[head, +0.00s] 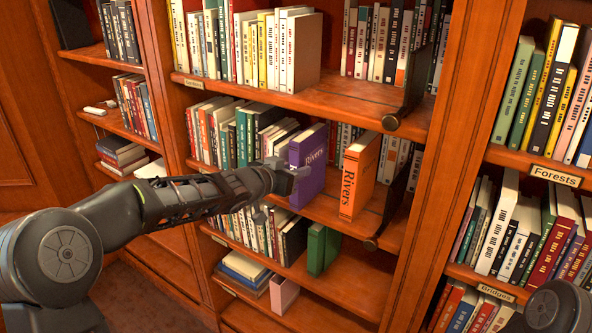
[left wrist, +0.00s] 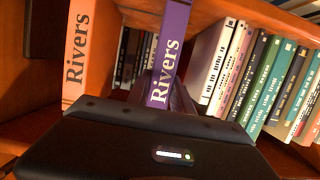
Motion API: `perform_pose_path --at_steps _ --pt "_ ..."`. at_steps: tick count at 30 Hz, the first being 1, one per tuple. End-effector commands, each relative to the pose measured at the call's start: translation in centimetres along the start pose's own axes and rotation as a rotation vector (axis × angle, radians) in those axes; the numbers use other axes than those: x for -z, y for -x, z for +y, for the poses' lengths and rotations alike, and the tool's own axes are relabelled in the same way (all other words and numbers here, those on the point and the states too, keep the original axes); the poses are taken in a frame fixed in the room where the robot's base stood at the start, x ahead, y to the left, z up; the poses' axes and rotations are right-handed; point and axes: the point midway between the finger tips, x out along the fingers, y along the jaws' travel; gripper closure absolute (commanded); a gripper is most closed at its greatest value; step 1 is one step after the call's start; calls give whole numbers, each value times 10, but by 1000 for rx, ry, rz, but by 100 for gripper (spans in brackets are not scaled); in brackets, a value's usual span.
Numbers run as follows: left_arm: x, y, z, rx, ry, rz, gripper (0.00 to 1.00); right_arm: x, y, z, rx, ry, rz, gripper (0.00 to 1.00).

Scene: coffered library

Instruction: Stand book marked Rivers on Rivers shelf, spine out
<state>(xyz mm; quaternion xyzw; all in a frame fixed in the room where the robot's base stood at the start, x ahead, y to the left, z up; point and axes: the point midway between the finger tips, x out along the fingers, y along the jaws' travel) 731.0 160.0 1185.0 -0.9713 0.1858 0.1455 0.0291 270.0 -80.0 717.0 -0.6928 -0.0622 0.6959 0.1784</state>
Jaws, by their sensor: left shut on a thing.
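A purple book marked Rivers (head: 314,166) is upright at the front of the middle shelf (head: 335,211), with its lettered spine facing out. It also shows in the left wrist view (left wrist: 167,60). My left gripper (head: 290,175) is shut on this book from the front; the fingers are partly hidden. I cannot tell if the book's base touches the shelf board. An orange book marked Rivers (head: 358,178) stands upright to its right, spine out, with a gap between them; it is also in the left wrist view (left wrist: 82,50). My right gripper is not in view.
A row of books (head: 245,135) fills the shelf's left part, and more books stand behind the gap. A dark bookend (head: 398,190) is right of the orange book. The upper shelf (head: 350,100) hangs above. Labels Forests (head: 556,176) and Bridges (head: 496,293) mark the right bookcase.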

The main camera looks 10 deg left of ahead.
Motion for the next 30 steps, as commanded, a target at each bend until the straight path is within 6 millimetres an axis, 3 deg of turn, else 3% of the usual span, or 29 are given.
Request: perform_pose_path --at_steps 5,6,14,23,30 --pt "-2 -1 0 -1 -1 5 100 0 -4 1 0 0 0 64" --pt "-1 -1 0 -1 -1 5 70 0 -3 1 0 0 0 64" --pt "-2 -1 0 0 0 2 49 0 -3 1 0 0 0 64" --pt "-5 -1 0 1 1 -4 47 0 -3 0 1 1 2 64" --pt "-3 22 -1 3 1 0 47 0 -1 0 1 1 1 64"
